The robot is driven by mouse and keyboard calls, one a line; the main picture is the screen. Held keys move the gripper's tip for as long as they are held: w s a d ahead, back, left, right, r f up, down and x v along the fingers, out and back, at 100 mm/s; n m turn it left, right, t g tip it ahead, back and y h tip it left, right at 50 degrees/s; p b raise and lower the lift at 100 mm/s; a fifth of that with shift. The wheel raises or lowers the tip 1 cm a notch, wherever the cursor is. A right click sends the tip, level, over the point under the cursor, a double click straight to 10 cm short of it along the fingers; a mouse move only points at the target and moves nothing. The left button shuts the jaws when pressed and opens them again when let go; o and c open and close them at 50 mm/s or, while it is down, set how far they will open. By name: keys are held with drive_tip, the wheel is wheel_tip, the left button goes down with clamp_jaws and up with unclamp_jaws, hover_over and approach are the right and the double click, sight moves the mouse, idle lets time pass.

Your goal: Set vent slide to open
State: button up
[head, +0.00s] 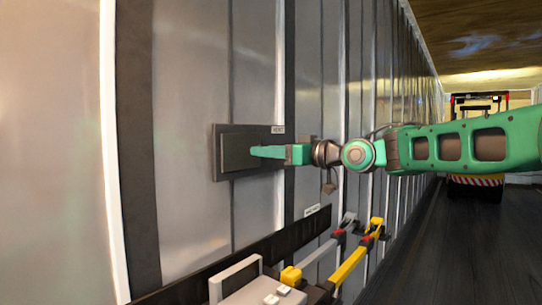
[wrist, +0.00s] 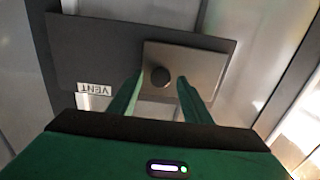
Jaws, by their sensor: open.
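The vent panel (head: 217,160) is a dark rectangular plate on the trailer's left wall. Its slide plate (head: 234,150) sits toward the panel's left end in the head view. In the wrist view the slide plate (wrist: 205,68) is a lighter square toward the right end of the dark panel (wrist: 100,50), with a round dark knob (wrist: 160,77). An upside-down VENT label (wrist: 94,90) is at the left. My gripper (head: 254,152) reaches the panel from the right. Its green fingers (wrist: 161,80) are apart, one on each side of the knob; contact cannot be told.
Below the panel a dark rail (head: 300,233) carries a grey handle and a yellow handle (head: 350,265). A grey boxy fixture (head: 237,277) is at the bottom. A forklift (head: 478,150) stands further down the trailer.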

clamp_jaws()
drive_tip(key=w+d, duration=0.9)
drive_tip(key=w, duration=0.2)
drive_tip(key=shift+w+d, duration=0.4)
unclamp_jaws()
drive_tip(key=shift+s+a, duration=0.1)
drive_tip(key=shift+a, duration=0.3)
drive_tip(key=shift+d, duration=0.1)
drive_tip(key=v, duration=1)
drive_tip(key=shift+d, duration=0.25)
